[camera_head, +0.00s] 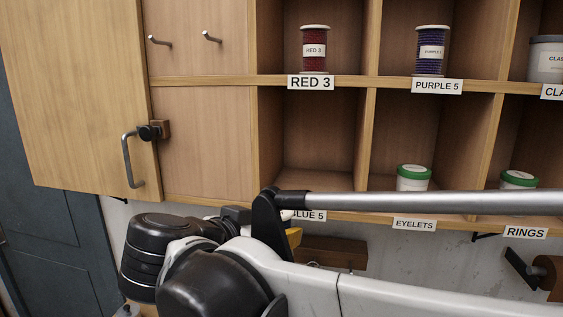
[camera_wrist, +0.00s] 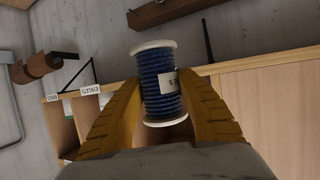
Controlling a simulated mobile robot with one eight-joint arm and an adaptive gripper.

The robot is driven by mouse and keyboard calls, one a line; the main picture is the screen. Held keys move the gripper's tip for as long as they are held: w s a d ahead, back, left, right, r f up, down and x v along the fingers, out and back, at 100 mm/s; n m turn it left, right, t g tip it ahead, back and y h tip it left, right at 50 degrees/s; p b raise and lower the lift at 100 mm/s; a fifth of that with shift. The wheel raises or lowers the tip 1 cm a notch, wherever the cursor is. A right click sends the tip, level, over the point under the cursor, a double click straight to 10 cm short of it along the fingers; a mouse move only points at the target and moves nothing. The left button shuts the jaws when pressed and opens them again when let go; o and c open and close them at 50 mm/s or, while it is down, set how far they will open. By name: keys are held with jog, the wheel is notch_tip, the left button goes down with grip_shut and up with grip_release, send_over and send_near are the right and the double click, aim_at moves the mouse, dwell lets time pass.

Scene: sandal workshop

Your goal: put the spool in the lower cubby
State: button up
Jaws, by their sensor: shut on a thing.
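The spool (camera_wrist: 162,84), wound with dark blue thread between white flanges, is held between the yellow fingers of my gripper (camera_wrist: 164,92) in the wrist view. Its white label, partly hidden, ends in "5". In the head view my arm hides most of the gripper and spool; a bit of yellow finger (camera_head: 294,237) shows below the shelf edge. The lower cubby (camera_head: 312,140) under RED 3 looks empty where visible. Its label (camera_head: 310,215), reading "BLUE 5", is partly covered by my arm.
A red spool (camera_head: 314,50) and a purple spool (camera_head: 431,50) stand in the upper cubbies. Green-lidded jars (camera_head: 413,178) stand in cubbies to the right. An open cabinet door (camera_head: 75,95) with a handle is at left. A dark brown block (camera_head: 333,252) is below the shelf.

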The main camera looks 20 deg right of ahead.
jog(key=s+d+r+m+g+h+p, duration=0.1)
jog(key=s+r+p, duration=0.4)
jog(key=r, duration=0.7)
jog(key=shift+m, duration=0.3)
jog(key=w+d+p, duration=0.1)
jog(key=w+d, duration=0.2)
jog(key=w, duration=0.2)
jog(key=w+d+f+p, duration=0.1)
jog(key=w+d, duration=0.3)
jog(key=w, duration=0.1)
jog(key=w+d+f+p, duration=0.1)
jog(key=w+d, duration=0.3)
jog(key=w, duration=0.2)
jog(key=shift+d+f, duration=0.15)
jog(key=shift+d, duration=0.05)
jog(key=shift+s+a+f, duration=0.1)
jog(key=shift+s+f, duration=0.05)
jog(key=shift+f, duration=0.55)
notch_tip(320, 180, down, 2)
jog(key=shift+f+p, duration=0.25)
jog(key=shift+p, duration=0.15)
jog(key=shift+w+f, duration=0.3)
jog(key=shift+f, duration=0.05)
jog(key=shift+s, duration=0.1)
jog(key=shift+f, duration=0.1)
